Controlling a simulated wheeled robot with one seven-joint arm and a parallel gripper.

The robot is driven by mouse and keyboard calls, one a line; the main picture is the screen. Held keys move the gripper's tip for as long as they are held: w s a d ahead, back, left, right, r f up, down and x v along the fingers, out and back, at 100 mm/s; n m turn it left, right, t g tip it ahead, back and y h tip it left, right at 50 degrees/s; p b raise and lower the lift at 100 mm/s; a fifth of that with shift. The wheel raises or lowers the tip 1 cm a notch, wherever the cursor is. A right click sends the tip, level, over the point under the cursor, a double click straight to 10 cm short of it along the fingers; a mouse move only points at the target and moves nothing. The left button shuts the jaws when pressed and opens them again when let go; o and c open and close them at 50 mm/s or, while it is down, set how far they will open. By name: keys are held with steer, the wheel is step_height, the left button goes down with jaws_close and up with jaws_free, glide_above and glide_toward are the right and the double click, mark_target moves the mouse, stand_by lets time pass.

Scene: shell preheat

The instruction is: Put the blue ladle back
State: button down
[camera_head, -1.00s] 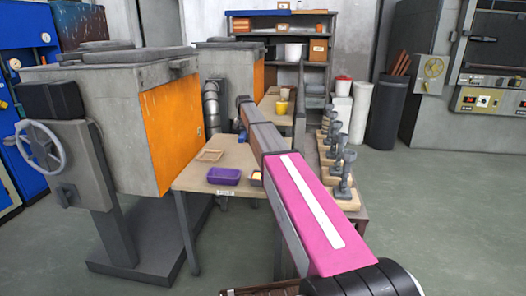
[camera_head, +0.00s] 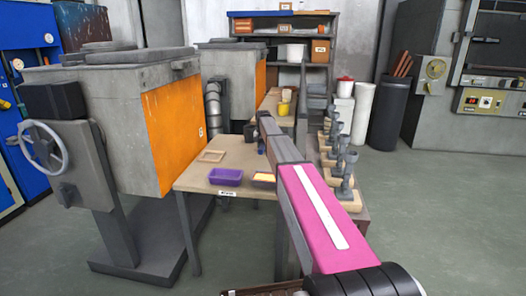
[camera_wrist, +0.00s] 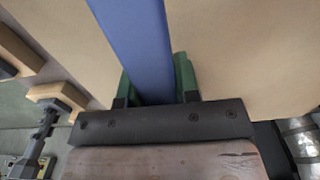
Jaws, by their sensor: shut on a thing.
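The blue ladle shows in the wrist view as a long blue handle (camera_wrist: 138,42) running up out of the frame; its bowl is out of view there. My gripper (camera_wrist: 157,80) is shut on this handle, with a green finger on each side. The tan bench top lies beyond the handle. In the head view my arm reaches out over the bench (camera_head: 205,182), and its far end is small and mostly hidden behind my own links. I cannot tell how high the ladle is above the bench.
A purple tray (camera_head: 226,177), a tray with yellow contents (camera_head: 263,178) and a flat tan frame (camera_head: 212,156) lie on the near bench. Several grey stands (camera_head: 346,180) line the right side. A furnace with an orange front (camera_head: 172,135) stands left.

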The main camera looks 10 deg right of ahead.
steer(key=shift+f, duration=0.7)
steer(key=c, duration=0.8)
jaws_free()
steer(key=shift+f, duration=0.15)
steer(key=shift+c, duration=0.2)
step_height(320, 180, up, 12)
steer(key=shift+r, duration=0.2)
